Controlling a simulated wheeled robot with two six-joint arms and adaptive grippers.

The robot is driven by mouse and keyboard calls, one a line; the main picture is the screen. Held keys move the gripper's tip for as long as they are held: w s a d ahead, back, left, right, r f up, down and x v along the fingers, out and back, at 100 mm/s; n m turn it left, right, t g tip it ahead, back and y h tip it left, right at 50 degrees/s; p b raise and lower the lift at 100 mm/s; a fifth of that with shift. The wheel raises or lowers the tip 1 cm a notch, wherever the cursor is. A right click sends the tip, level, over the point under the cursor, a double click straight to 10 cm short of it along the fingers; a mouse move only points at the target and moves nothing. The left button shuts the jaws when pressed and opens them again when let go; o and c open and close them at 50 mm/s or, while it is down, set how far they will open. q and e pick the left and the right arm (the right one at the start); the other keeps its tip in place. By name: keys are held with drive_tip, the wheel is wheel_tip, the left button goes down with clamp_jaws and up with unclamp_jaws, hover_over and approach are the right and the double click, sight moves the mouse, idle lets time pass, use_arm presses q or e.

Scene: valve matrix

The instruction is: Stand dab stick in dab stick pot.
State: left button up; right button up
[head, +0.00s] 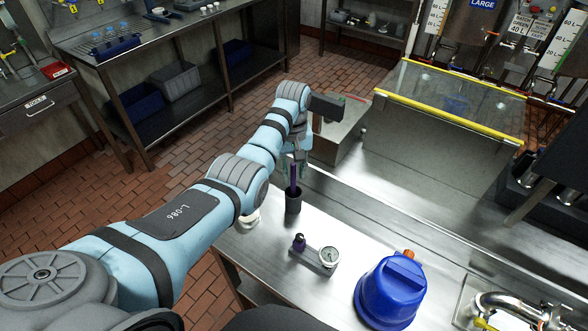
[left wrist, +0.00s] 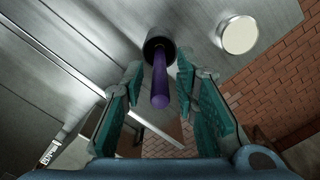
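The dab stick, a purple rod (head: 294,178), stands upright in the dark cylindrical dab stick pot (head: 293,204) on the steel counter. In the left wrist view the stick (left wrist: 160,88) rises out of the pot's mouth (left wrist: 157,42) between my fingers. My left gripper (left wrist: 157,92) is open, with teal finger pads on both sides of the stick and visible gaps to it. In the head view the left gripper (head: 293,163) is at the upper part of the stick. My right gripper is not in view.
A white round item (head: 249,219) stands beside the pot near the counter's edge. A gauge (head: 328,256) on a block with a purple-black knob (head: 299,242) and a blue container (head: 391,292) are nearer. A clear guard with yellow edges (head: 450,110) stands behind.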

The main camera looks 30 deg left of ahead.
use_arm(q)
wheel_tip(320, 180, up, 8)
drive_tip(key=shift+w+f, duration=0.1)
drive_tip(key=shift+f, duration=0.1)
idle(0.3)
drive_tip(key=shift+f, duration=0.1)
idle(0.8)
